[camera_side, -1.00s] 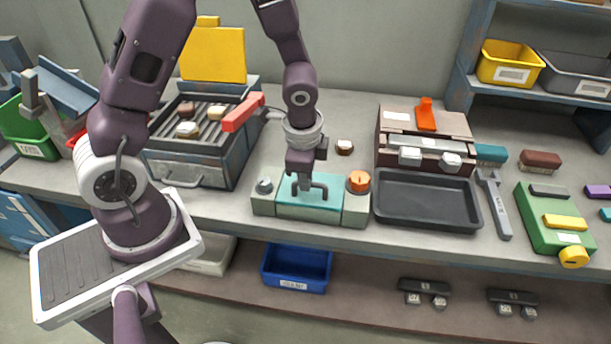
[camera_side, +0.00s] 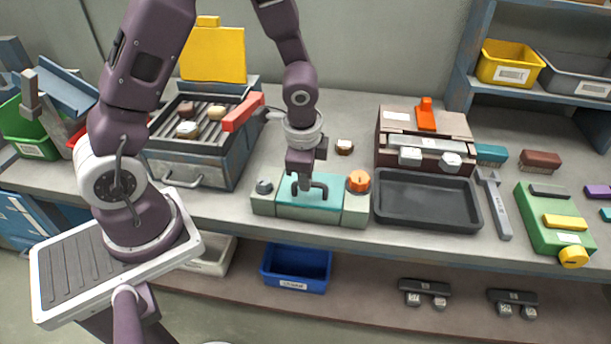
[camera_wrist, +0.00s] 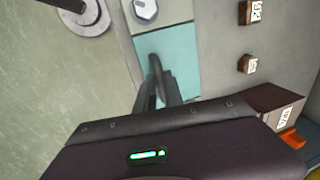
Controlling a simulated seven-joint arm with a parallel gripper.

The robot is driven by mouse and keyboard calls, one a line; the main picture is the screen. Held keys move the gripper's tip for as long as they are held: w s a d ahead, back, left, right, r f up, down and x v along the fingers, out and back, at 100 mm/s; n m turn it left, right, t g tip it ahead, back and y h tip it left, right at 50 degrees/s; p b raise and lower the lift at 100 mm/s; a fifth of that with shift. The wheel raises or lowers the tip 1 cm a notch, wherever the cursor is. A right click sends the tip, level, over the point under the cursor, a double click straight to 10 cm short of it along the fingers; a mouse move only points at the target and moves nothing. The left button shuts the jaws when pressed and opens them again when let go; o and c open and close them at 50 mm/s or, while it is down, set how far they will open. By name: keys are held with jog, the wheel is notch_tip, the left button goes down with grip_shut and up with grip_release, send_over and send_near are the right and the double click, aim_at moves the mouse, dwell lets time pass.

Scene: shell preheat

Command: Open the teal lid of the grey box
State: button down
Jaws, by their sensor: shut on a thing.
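The grey box (camera_side: 355,206) stands near the front edge of the bench, with a grey knob (camera_side: 264,186) at its left and an orange knob (camera_side: 358,181) at its right. Its teal lid (camera_side: 310,211) lies flat and closed between them. The lid also shows in the wrist view (camera_wrist: 184,47). A dark handle (camera_wrist: 157,68) rises from the lid. My gripper (camera_side: 305,187) is directly over the lid and shut on the handle. In the wrist view my gripper's fingers (camera_wrist: 160,92) close around the handle's near part, and they hide some of it.
A dark tray (camera_side: 425,200) lies just right of the box. A grill (camera_side: 190,150) with a red handle and raised yellow lid stands behind left. A small brown block (camera_side: 344,147) lies behind the box. A wrench (camera_side: 495,205) and green box (camera_side: 550,225) are farther right.

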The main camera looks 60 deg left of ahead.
jog(key=shift+a, duration=0.1)
dwell(0.5)
jog(key=shift+w+a+r+g+h, duration=0.65)
jog(key=shift+r+g+h, duration=0.15)
jog(key=shift+r, duration=0.05)
jog(key=w+a+f+g+h, duration=0.1)
jog(key=w+a+g+h, duration=0.3)
jog(key=w+a, duration=0.6)
jog(key=shift+w+a+g+h, duration=0.35)
jog(key=shift+g+h, duration=0.05)
jog(key=shift+g, duration=0.1)
jog(key=c, duration=1.5)
grip_release()
jog(key=shift+a, duration=0.1)
jog(key=shift+o, duration=0.2)
